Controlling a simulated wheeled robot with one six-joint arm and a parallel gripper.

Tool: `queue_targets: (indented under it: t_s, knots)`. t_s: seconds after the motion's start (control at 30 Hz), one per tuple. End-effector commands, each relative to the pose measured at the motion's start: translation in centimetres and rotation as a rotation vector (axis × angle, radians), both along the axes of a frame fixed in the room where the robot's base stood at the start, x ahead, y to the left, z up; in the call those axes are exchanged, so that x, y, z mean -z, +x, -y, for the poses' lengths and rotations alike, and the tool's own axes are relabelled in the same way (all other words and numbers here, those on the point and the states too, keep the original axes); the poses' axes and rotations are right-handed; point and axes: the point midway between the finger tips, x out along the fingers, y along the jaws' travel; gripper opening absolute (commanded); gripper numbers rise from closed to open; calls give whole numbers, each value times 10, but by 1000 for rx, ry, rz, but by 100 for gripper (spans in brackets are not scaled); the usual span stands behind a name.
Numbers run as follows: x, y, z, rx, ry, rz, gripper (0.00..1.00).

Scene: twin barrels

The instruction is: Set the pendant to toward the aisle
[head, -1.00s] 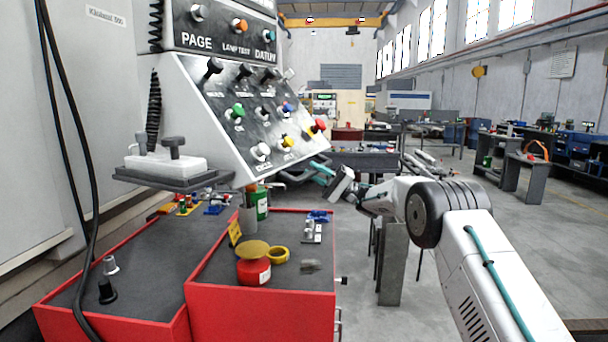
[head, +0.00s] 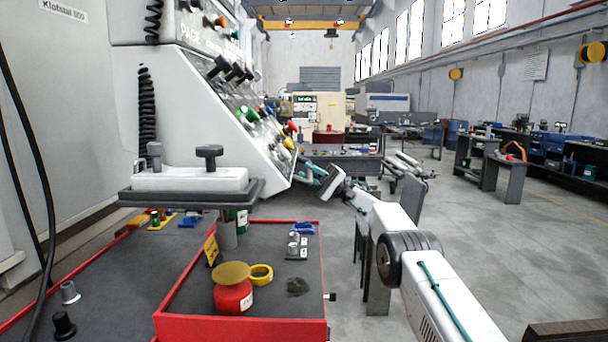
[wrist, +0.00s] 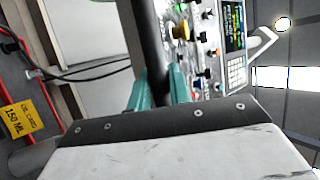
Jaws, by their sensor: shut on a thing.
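The pendant (head: 190,110) is a white sloped control box with a dark face of coloured knobs, at left centre in the head view. Its face (head: 262,130) shows at a steep slant and is turned right, toward the open floor. My gripper (head: 318,172) is at the lower right edge of the pendant. In the wrist view its teal fingers (wrist: 160,90) are closed around a dark bar (wrist: 150,45) beside the panel, which looks like the pendant's handle. In the head view the grip itself is small and partly hidden.
A grey shelf with a white block (head: 190,180) sticks out below the pendant. A red-edged cabinet (head: 240,327) carries a red tin (head: 233,297), yellow tape (head: 261,274) and small parts. Black cables hang at left. The aisle floor (head: 480,240) at right is open; benches stand beyond.

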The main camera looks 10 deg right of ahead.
Motion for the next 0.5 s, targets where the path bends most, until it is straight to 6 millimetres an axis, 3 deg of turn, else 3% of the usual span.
queue_targets:
  t_s: [0.5]
  knots:
    - [-3,1,9,-3,2,0,0]
